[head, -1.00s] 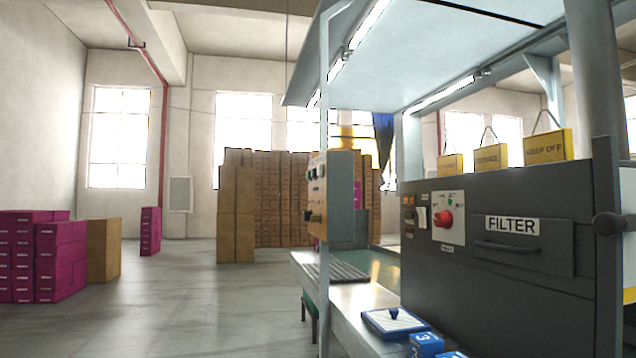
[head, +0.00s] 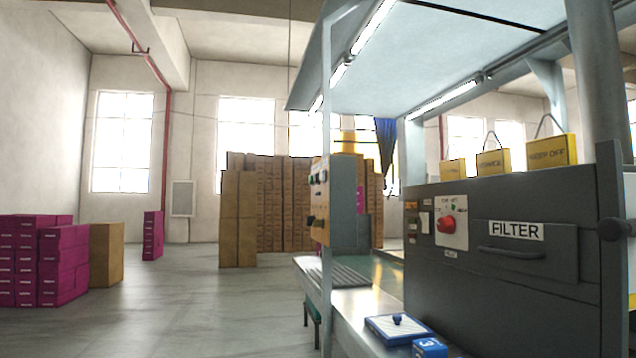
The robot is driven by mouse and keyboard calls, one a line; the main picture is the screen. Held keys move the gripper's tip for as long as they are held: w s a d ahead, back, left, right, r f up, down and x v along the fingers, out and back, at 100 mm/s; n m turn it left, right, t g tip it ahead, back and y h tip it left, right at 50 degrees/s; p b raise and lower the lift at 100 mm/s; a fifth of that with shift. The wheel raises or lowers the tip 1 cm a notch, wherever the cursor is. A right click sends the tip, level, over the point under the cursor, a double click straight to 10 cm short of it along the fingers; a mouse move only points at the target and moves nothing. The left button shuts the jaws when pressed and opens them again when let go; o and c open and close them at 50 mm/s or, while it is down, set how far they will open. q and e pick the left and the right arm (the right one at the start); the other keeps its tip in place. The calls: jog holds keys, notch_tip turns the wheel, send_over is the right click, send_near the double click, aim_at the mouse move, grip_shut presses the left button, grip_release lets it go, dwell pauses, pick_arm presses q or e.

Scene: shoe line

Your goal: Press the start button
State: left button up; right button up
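A control box (head: 341,201) is fixed to the upright post of the workstation, its orange-brown panel (head: 319,202) facing left and seen at a steep angle. Several small buttons and knobs sit on that panel, with green ones near the top and dark knobs lower down. I cannot tell from here which one is the start button. A dark grey machine marked FILTER (head: 480,270) stands at the right, with a red knob (head: 446,224) on a white plate and a pale switch beside it. Neither gripper shows in the head view.
A metal bench (head: 358,306) holds a blue-and-white pad (head: 398,328) and a blue block (head: 430,347). Magenta boxes (head: 62,262) and brown cartons (head: 238,218) stand left and behind. The grey floor (head: 190,310) between is clear.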

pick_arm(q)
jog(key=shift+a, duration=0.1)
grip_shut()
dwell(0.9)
